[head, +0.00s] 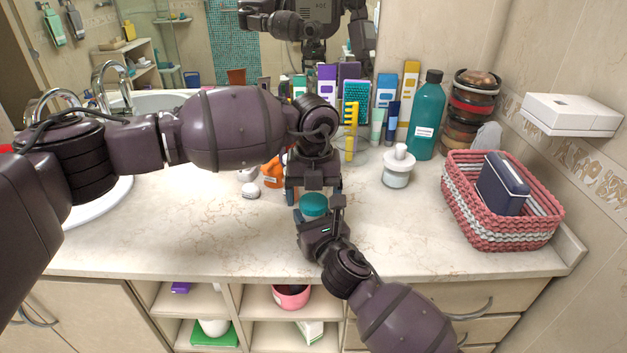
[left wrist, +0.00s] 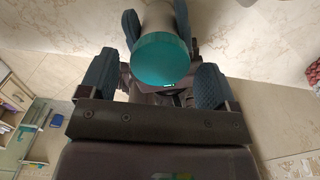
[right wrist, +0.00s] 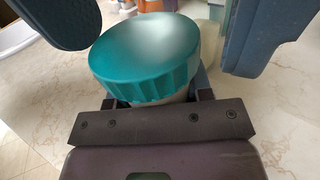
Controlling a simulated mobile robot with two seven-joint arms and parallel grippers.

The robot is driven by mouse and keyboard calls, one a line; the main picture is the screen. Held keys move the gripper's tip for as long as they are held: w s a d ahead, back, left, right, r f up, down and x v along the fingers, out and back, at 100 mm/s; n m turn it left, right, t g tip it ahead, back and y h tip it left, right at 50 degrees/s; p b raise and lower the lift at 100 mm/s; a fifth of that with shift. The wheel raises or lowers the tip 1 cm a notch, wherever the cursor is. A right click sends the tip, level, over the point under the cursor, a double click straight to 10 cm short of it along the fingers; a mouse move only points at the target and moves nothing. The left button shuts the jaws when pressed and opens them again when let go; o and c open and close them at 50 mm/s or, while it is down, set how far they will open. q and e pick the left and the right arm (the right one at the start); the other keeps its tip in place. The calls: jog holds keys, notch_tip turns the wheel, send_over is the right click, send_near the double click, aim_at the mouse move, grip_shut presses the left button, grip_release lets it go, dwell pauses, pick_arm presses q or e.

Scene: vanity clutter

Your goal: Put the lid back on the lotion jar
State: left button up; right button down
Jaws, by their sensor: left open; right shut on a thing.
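The lotion jar, pale-bodied, stands near the counter's front in the head view, mostly hidden by my grippers; its body shows in the left wrist view (left wrist: 163,17). The teal ribbed lid (head: 313,204) sits on top of the jar, and it also shows in the right wrist view (right wrist: 146,55). Whether it is fully seated I cannot tell. My right gripper (head: 320,222) is shut on the jar from the front, below the lid. My left gripper (head: 313,190) points down from above, open, its fingers on either side of the lid without visibly gripping it.
An orange bottle (head: 272,172) stands close behind-left of the grippers. A white pump jar (head: 397,170), a teal bottle (head: 427,115) and a pink-and-white basket (head: 460,205) are to the right. The sink (head: 100,205) is at left. The counter's front left is clear.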

pick_arm(q)
jog(key=shift+f, duration=0.45)
jog(key=c, duration=1)
jog(key=shift+o, duration=0.2)
jog(key=shift+m, duration=1.6)
jog(key=o, duration=1)
jog(key=shift+r, duration=0.1)
